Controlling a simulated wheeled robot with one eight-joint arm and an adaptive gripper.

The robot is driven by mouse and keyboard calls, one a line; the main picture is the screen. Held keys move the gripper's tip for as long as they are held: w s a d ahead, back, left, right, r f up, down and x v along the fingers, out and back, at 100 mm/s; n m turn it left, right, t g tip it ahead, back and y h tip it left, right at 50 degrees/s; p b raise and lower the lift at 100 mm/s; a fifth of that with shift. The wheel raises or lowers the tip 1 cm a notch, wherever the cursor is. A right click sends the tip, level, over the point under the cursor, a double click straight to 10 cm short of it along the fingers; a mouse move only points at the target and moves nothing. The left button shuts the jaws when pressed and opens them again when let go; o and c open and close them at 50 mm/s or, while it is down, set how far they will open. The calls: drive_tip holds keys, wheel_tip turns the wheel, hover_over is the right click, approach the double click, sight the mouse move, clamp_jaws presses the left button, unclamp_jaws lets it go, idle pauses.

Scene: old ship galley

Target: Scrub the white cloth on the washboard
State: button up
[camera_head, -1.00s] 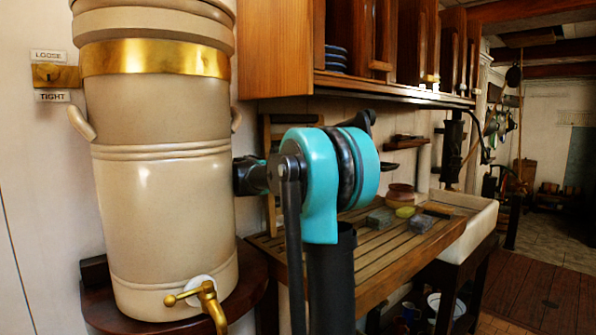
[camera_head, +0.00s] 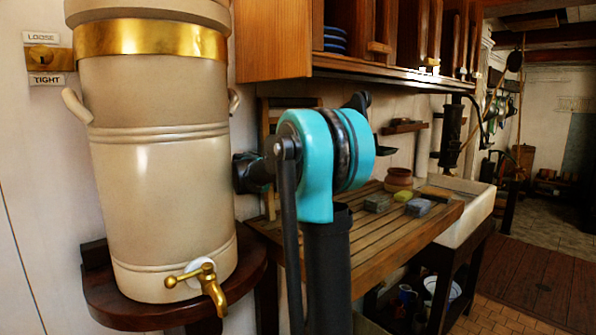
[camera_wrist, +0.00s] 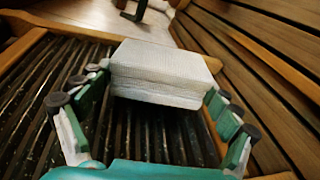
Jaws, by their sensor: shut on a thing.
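The white cloth (camera_wrist: 160,70) is a folded, block-like bundle in the wrist view. My gripper (camera_wrist: 155,88) is shut on it, with one finger at each side. The washboard (camera_wrist: 70,75) lies below the cloth, with dark ridges and a wooden frame. The cloth is over the ridges; whether it touches them I cannot tell. In the head view my own arm hides the gripper and cloth. Part of the washboard's wooden frame (camera_head: 268,150) seems to show behind my arm.
A slatted wooden counter (camera_head: 400,235) runs to a white sink (camera_head: 468,205). Several small blocks and a clay pot (camera_head: 398,180) stand on it. A large beige water crock (camera_head: 160,180) with a brass tap stands at left. Wooden cabinets (camera_head: 390,45) hang above.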

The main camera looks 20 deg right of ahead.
drive_tip(key=shift+w+a+r, duration=0.15)
drive_tip(key=shift+w+r, duration=0.2)
drive_tip(key=shift+r, duration=1.4)
drive_tip(key=shift+w+a+r, duration=0.15)
drive_tip(key=shift+w+r, duration=0.25)
drive_tip(key=shift+r, duration=1.35)
drive_tip(key=shift+w+a+r, duration=0.15)
drive_tip(key=shift+w+r, duration=0.2)
drive_tip(key=shift+r, duration=1.4)
drive_tip(key=s+d, duration=0.2)
drive_tip(key=s, duration=0.3)
drive_tip(key=shift+s+d+r, duration=0.15)
drive_tip(key=shift+s+r, duration=0.1)
drive_tip(key=shift+r, duration=0.15)
drive_tip(key=s, duration=0.2)
drive_tip(key=d, duration=0.1)
drive_tip(key=shift+s+r, duration=0.25)
drive_tip(key=shift+s, duration=0.15)
